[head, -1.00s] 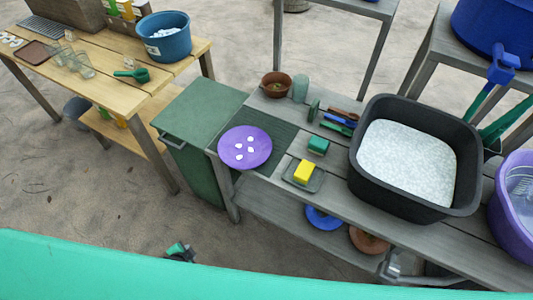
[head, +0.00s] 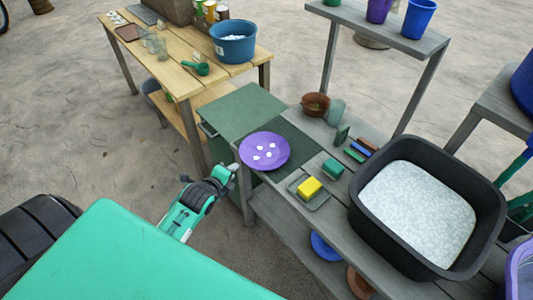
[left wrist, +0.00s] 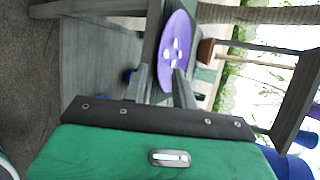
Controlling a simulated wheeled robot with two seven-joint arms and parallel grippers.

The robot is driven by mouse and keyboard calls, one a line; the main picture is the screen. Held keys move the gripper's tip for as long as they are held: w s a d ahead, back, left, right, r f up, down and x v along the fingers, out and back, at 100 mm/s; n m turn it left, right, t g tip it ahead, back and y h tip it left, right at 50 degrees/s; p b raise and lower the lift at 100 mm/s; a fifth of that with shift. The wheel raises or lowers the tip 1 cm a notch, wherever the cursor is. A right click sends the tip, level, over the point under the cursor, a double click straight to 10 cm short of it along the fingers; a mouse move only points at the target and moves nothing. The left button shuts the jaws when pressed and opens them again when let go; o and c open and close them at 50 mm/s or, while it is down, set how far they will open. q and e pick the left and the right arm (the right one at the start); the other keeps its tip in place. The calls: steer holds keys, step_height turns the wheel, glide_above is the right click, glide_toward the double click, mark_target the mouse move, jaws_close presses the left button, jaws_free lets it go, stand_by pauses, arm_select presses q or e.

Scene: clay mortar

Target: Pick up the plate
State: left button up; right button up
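The purple plate (head: 278,159) lies on the dark mat at the left end of the grey table, with several white pieces on it. Its near-left rim is at the table's edge. My left gripper (head: 229,170) is just left of the plate and below it in the head view, pointing toward the table corner. In the left wrist view the plate (left wrist: 175,33) is ahead of the fingertips (left wrist: 162,72), which are apart with nothing between them. My right gripper is not in view.
A yellow sponge (head: 309,187) on a small tray and a green block (head: 333,167) sit right of the plate. A black tub (head: 365,222) of white grains fills the table's right part. A green cabinet (head: 238,112) stands behind-left. A wooden table (head: 175,70) is farther left.

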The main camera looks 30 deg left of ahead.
mark_target(247, 163)
arm_select(q)
steer(key=x, duration=0.5)
steer(key=shift+w+d+f, duration=0.1)
steer(key=shift+w+d, duration=0.1)
steer(key=shift+w, duration=0.05)
steer(key=p+x, duration=0.1)
steer(key=x, duration=0.2)
steer(key=shift+w+d+f, duration=0.1)
steer(key=shift+d, duration=0.1)
steer(key=shift+w+f, duration=0.3)
steer(key=shift+w, duration=0.1)
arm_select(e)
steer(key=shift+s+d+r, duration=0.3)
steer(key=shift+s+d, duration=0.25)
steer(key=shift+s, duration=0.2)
arm_select(q)
steer(key=shift+c, duration=0.5)
steer(key=c, duration=0.4)
jaws_close()
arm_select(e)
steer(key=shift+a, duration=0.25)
